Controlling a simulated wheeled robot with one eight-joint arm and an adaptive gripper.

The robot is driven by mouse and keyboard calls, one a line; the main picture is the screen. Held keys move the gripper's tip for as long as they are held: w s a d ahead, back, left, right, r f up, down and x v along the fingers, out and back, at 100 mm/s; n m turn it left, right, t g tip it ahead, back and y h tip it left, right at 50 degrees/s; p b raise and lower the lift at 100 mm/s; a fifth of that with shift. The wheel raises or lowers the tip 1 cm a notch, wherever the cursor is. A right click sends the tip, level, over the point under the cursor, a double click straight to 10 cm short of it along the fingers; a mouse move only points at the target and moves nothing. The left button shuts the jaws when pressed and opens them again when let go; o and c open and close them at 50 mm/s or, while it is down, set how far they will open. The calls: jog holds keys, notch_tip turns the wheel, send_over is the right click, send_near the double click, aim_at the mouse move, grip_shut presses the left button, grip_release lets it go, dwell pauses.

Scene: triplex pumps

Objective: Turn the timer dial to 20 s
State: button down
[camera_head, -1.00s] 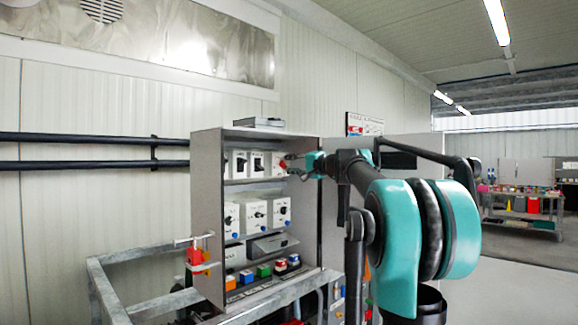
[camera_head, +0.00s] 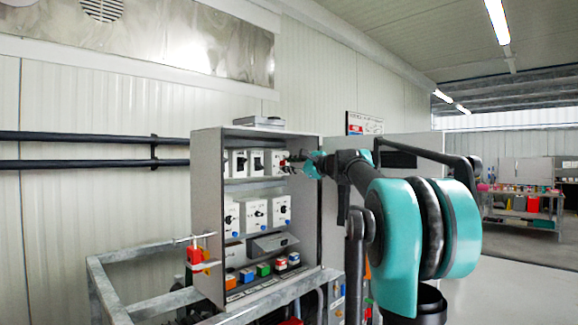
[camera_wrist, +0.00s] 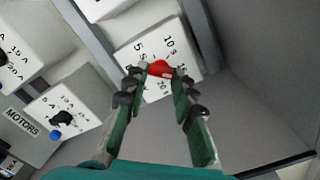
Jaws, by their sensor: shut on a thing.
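The timer dial is a red knob (camera_wrist: 160,68) on a white timer box (camera_wrist: 152,46) with black marks. The marks 5 s, 10 s and 20 s can be read around it, and one beside 10 s is partly hidden by a finger. My gripper (camera_wrist: 158,76) is shut on the red knob, one fingertip at each side. A pale mark shows on the knob's lower right; its exact setting cannot be told. In the head view my gripper (camera_head: 293,162) reaches the upper right of the open cabinet (camera_head: 208,220), where the knob is tiny.
Other white boxes with black knobs (camera_wrist: 62,117) stand left of the timer in the wrist view. The cabinet's side wall (camera_wrist: 250,90) is close on the right. Coloured buttons (camera_head: 263,270) line the cabinet's bottom. A red item (camera_head: 195,254) hangs outside its left wall.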

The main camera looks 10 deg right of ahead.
jog(key=shift+s+a+f+m, duration=0.1)
jog(key=shift+f+m, duration=0.05)
jog(key=shift+m, duration=4.65)
jog(key=c, duration=1.2)
grip_release()
jog(key=v, duration=1.2)
